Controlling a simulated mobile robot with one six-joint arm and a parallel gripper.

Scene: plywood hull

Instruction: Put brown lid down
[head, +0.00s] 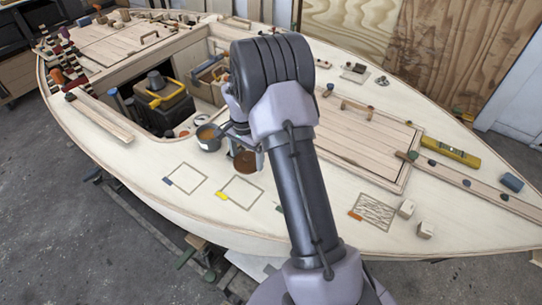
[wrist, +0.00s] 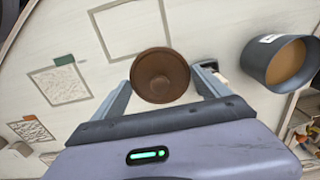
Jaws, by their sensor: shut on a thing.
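The brown lid (wrist: 160,75) is round with a small knob at its middle, and it faces my wrist camera. My gripper (wrist: 163,84) is shut on it, one finger at each side. In the head view the lid (head: 244,162) hangs under my gripper (head: 243,144), over the pale plywood deck (head: 150,150). How high it is above the deck I cannot tell. A dark grey pot (head: 208,138) with brown contents is just left of the lid. The pot also shows at the right of the wrist view (wrist: 282,68), open and without a cover.
Outlined squares with a blue tab (head: 186,179) and a yellow tab (head: 240,191) lie empty on the deck. An open well (head: 155,100) holds a yellow-handled toolbox. Deck around the squares is clear.

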